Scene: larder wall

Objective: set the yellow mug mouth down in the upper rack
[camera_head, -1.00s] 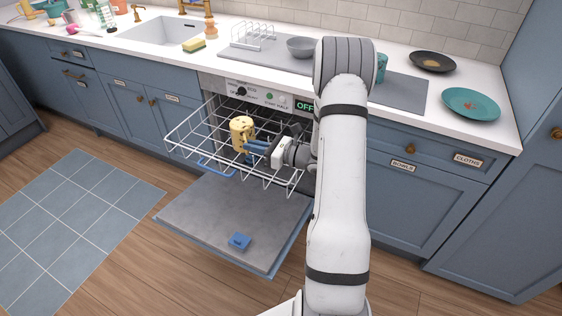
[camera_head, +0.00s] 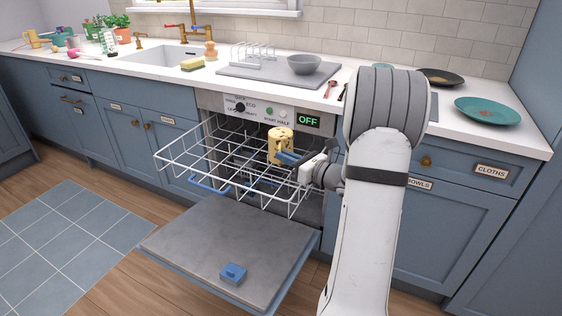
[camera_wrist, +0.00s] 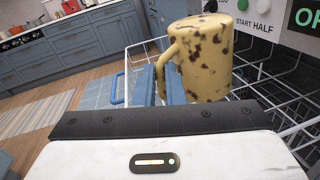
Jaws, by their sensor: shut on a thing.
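The yellow mug (camera_head: 281,143) with dark brown spots is over the back right part of the upper rack (camera_head: 190,171), a white wire rack pulled out of the dishwasher. In the wrist view the mug (camera_wrist: 207,68) is roughly upright, with a spotted, closed-looking face on top, so it appears mouth down. My gripper (camera_head: 287,158) is shut on the mug's handle, which points left in the wrist view, between blue fingers (camera_wrist: 161,84). The mug's underside is hidden; I cannot tell whether it touches the wires.
The open dishwasher door (camera_head: 215,240) lies below the rack with a blue block (camera_head: 233,273) on it. The rack's left and front look empty. The control panel (camera_head: 262,112) and counter edge are just above and behind the mug. A grey bowl (camera_head: 304,64) stands on the counter.

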